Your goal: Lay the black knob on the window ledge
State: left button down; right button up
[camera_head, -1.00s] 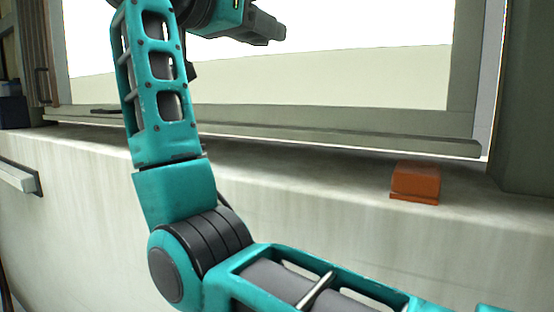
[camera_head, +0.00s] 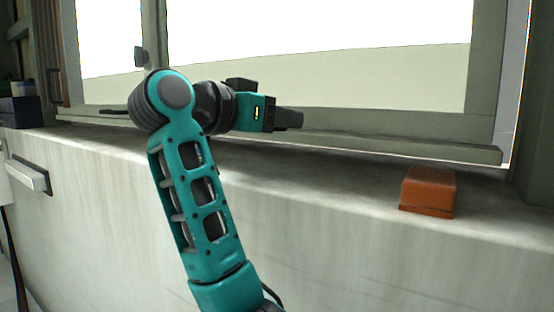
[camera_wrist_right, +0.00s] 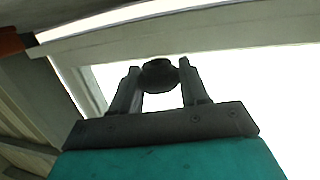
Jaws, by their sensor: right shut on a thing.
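My right gripper (camera_head: 290,118) is in front of the window, above the window ledge (camera_head: 330,168), pointing right. In the right wrist view my right gripper (camera_wrist_right: 158,78) is shut on the black knob (camera_wrist_right: 159,72), a dark round piece held between the fingertips. In the head view the knob cannot be told apart from the dark fingers. The ledge is a pale, worn strip along the foot of the window. The knob appears to be held clear of it. My left gripper is in neither view.
An orange-brown block (camera_head: 428,192) sits on the ledge to the right; its edge also shows in the right wrist view (camera_wrist_right: 10,41). The window frame (camera_head: 400,145) rises behind the ledge. Dark boxes (camera_head: 20,112) stand at far left. Ledge between gripper and block is clear.

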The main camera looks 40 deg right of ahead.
aim_at(277, 173)
jog(key=shift+f, duration=3.4)
jog(key=shift+f, duration=0.15)
jog(key=o, duration=1)
jog(key=shift+o, duration=0.2)
